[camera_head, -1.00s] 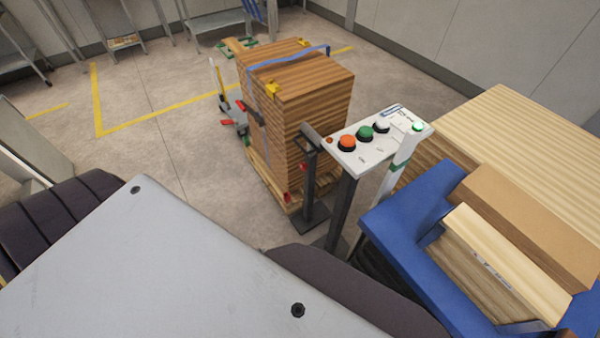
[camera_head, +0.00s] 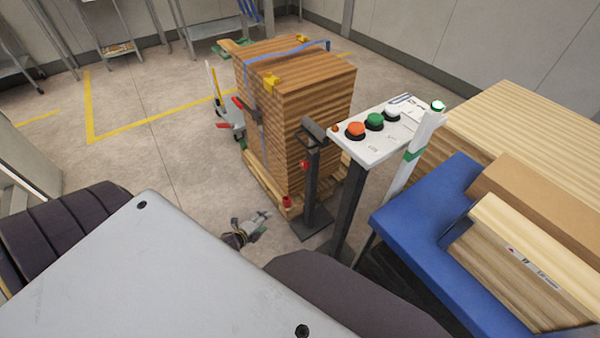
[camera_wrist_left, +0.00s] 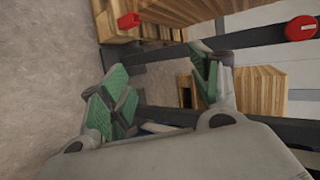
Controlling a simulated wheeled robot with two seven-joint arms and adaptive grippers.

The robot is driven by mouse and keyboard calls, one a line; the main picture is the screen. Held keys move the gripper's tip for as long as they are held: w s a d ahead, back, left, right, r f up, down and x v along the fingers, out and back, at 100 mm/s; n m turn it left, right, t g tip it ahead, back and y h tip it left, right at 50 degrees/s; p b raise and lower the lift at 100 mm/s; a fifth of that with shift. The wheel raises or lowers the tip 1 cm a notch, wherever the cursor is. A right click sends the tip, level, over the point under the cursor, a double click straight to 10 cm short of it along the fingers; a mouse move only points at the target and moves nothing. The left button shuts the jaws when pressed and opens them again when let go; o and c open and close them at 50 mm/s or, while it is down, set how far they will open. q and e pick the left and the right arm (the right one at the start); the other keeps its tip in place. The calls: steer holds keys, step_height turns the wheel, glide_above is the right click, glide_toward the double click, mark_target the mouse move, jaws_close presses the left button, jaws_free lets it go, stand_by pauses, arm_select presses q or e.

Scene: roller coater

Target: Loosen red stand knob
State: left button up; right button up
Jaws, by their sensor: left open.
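The red stand knob (camera_head: 305,165) is on the dark upright post of the stand (camera_head: 313,190), below the control panel. In the left wrist view a round red knob (camera_wrist_left: 301,28) shows at the upper right on a dark bar, outside the space between the fingers. My left gripper (camera_head: 262,222) is low, to the left of the post and below the knob, apart from it. In the left wrist view my left gripper (camera_wrist_left: 160,82) is open and empty, with green pads. My right gripper is not in view.
A strapped wood stack (camera_head: 300,100) on a pallet stands behind the stand; a red block (camera_head: 286,202) is at the pallet's near corner. The control panel (camera_head: 375,130) has orange, green and white buttons. A blue machine part (camera_head: 420,215) is at right.

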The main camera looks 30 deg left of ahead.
arm_select(q)
steer(key=w+r+m+t+h+b, duration=0.2)
steer(key=w+r+m+b, duration=0.3)
steer(key=r+m+b, duration=0.3)
steer(key=w+a+r+m+t+h+b, duration=0.1)
steer(key=w+r+m+h+b, duration=0.4)
steer(key=m, duration=0.9)
steer(key=shift+r+t+b, duration=0.8)
steer(key=shift+r+b, duration=0.75)
steer(key=shift+b, duration=0.35)
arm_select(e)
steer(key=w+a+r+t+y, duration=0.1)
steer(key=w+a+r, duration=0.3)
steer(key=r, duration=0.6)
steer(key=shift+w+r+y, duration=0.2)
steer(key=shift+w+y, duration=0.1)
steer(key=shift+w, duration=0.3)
arm_select(q)
steer(key=shift+w, duration=0.2)
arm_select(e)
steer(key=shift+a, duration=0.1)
